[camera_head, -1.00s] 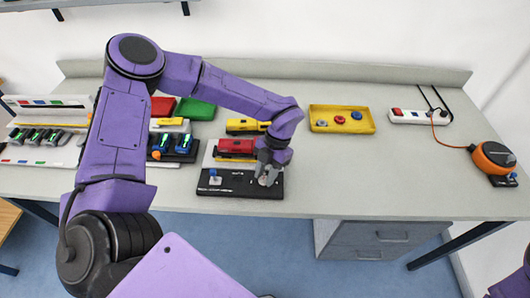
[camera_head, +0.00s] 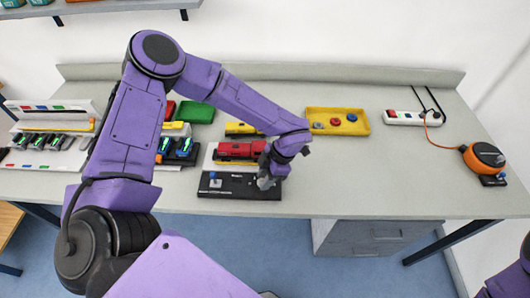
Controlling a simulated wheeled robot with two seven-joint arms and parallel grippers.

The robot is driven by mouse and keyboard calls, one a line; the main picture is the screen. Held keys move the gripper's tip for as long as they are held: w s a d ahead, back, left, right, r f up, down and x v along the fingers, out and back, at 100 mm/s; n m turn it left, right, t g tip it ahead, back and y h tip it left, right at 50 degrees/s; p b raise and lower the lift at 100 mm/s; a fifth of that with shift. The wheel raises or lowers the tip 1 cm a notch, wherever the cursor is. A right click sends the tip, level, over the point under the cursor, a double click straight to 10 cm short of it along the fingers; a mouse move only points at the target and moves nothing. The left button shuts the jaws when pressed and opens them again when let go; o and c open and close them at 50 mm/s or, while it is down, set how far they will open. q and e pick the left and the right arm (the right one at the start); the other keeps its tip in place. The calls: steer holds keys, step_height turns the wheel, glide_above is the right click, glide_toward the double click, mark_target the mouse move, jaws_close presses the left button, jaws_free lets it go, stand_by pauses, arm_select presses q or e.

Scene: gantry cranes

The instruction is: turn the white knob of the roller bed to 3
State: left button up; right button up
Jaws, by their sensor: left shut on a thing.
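The roller bed's black control panel (camera_head: 236,190) lies near the front edge of the table, left of the middle. A small blue-topped lever (camera_head: 214,178) stands on its left part. My left gripper (camera_head: 265,183) points down at the panel's right part. It is shut on the white knob, which its fingers mostly hide. The knob's pointer and the scale numbers cannot be read from here. My right gripper is out of view.
Red (camera_head: 238,150) and yellow (camera_head: 241,129) blocks sit behind the panel. A yellow tray (camera_head: 362,126) with round buttons, a white power strip (camera_head: 414,118) and an orange cable reel (camera_head: 484,157) lie to the right. The table's middle right is clear.

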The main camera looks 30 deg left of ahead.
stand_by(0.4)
arm_select(q)
steer(key=o, duration=1)
steer(key=shift+o, duration=0.2)
steer(key=b+v, duration=0.3)
steer(key=v, duration=0.7)
steer(key=shift+r, duration=0.25)
steer(key=shift+w+d, duration=0.1)
steer(key=shift+w, duration=0.05)
